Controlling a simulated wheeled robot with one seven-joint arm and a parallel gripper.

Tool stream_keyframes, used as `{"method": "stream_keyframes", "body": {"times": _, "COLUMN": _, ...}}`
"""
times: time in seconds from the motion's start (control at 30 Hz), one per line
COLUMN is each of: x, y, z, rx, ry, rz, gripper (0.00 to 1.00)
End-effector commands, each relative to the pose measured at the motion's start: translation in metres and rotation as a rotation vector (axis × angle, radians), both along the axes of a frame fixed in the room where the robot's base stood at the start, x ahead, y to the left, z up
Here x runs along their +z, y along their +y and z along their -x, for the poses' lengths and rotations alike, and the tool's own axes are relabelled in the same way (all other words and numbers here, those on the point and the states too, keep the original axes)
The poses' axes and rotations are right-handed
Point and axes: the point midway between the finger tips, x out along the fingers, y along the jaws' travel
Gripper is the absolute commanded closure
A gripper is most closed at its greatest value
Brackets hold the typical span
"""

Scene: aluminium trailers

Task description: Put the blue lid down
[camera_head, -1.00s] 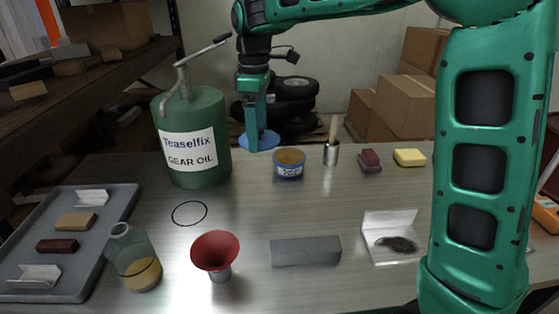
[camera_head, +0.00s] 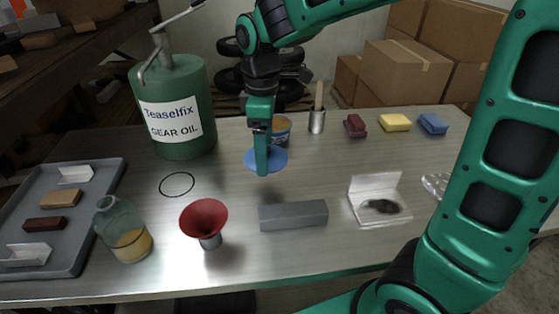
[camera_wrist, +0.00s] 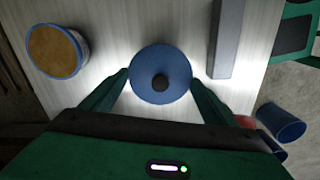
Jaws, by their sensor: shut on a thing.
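The round blue lid (camera_head: 279,159) is between the fingers of my gripper (camera_head: 262,170), in front of the open tin (camera_head: 283,133). In the wrist view the lid (camera_wrist: 160,57) lies flat, with a dark knob in its middle and a green finger at each side of its rim. My gripper is shut on the lid. The lid looks low over the table; I cannot tell whether it touches. The tin also shows in the wrist view (camera_wrist: 56,53), with amber contents; my gripper hides part of it in the head view.
The grey block (camera_head: 293,215) and red funnel (camera_head: 204,219) stand nearer on the table (camera_head: 330,175). A black ring (camera_head: 177,184) lies at left, near the green gear oil can (camera_head: 178,110). A cup with a brush (camera_head: 317,121) stands behind. Bare tabletop surrounds the lid.

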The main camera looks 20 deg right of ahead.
Motion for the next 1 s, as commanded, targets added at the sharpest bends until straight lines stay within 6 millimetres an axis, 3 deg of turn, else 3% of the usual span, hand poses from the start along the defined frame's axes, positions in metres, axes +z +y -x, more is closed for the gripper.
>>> {"method": "stream_keyframes", "body": {"times": 0.2, "x": -0.026, "y": -0.035, "z": -0.023, "rx": -0.003, "ry": 0.003, "rz": 0.001, "gripper": 0.41}}
{"method": "stream_keyframes", "body": {"times": 0.37, "x": -0.036, "y": -0.05, "z": -0.033, "rx": -0.001, "ry": 0.001, "rz": 0.001, "gripper": 0.41}}
{"method": "stream_keyframes", "body": {"times": 0.5, "x": -0.042, "y": -0.053, "z": -0.035, "rx": 0.001, "ry": 0.002, "rz": 0.001, "gripper": 0.41}}
{"method": "stream_keyframes", "body": {"times": 0.8, "x": -0.077, "y": -0.053, "z": -0.035, "rx": 0.001, "ry": 0.002, "rz": 0.0, "gripper": 0.41}}
{"method": "stream_keyframes", "body": {"times": 1.0, "x": -0.078, "y": -0.053, "z": -0.035, "rx": 0.001, "ry": 0.0, "rz": 0.0, "gripper": 0.41}}
